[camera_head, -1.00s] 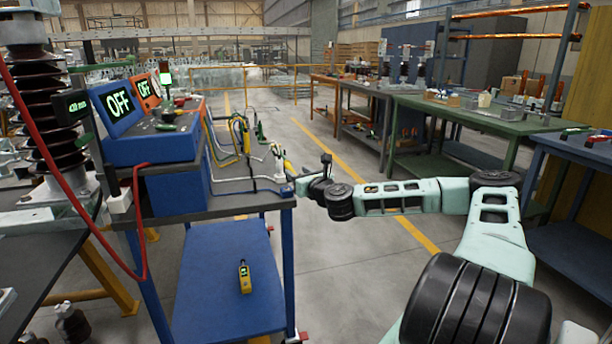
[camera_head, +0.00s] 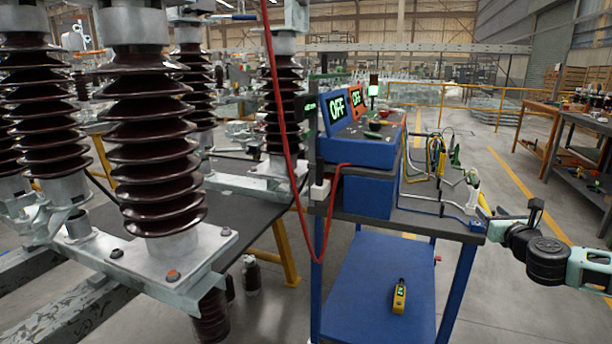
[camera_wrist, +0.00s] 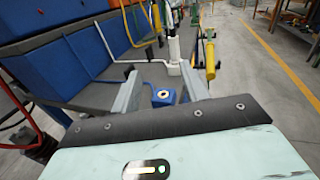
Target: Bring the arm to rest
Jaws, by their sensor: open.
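My arm (camera_head: 590,268) reaches in from the right edge of the head view. My gripper (camera_head: 484,212) is at the right front corner of the blue cart's top shelf (camera_head: 425,224). In the wrist view my gripper (camera_wrist: 160,90) has its two fingers spread apart with nothing held between them. A blue block with a round top (camera_wrist: 163,96) shows beyond the gap, near the shelf edge. A white upright rod (camera_wrist: 174,50) and a yellow-handled probe (camera_wrist: 210,60) stand just past the fingers. I cannot tell whether the fingers touch anything.
Brown insulators (camera_head: 150,140) stand at left. Workbenches (camera_head: 545,113) are at right. Open floor (camera_head: 505,310) lies right of the cart.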

